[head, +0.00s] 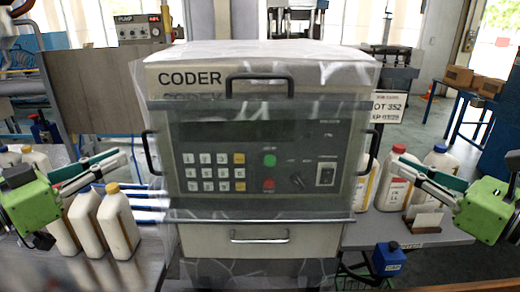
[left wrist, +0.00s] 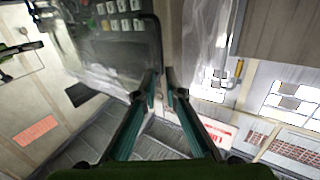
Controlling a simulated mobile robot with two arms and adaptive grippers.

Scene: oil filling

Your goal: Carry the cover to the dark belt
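The cover appears to be the clear panel (head: 262,204) with black side handles on the front of the CODER machine, upright against it. Its left handle (head: 149,152) and right handle (head: 374,150) stick out at the sides. My left gripper (head: 122,157) is open and empty, short of the left handle. In the left wrist view its fingertips (left wrist: 161,80) are apart, with the panel's dark edge (left wrist: 155,35) beyond them. My right gripper (head: 398,163) is open and empty, to the right of the right handle. I cannot surely pick out the dark belt; a dark strip shows below the machine.
White bottles (head: 117,225) stand by my left gripper. More bottles (head: 393,186) stand by my right gripper, near a small white card (head: 425,221). A blue box (head: 388,259) hangs below right. A clear sheet (head: 345,62) drapes the machine (head: 190,77).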

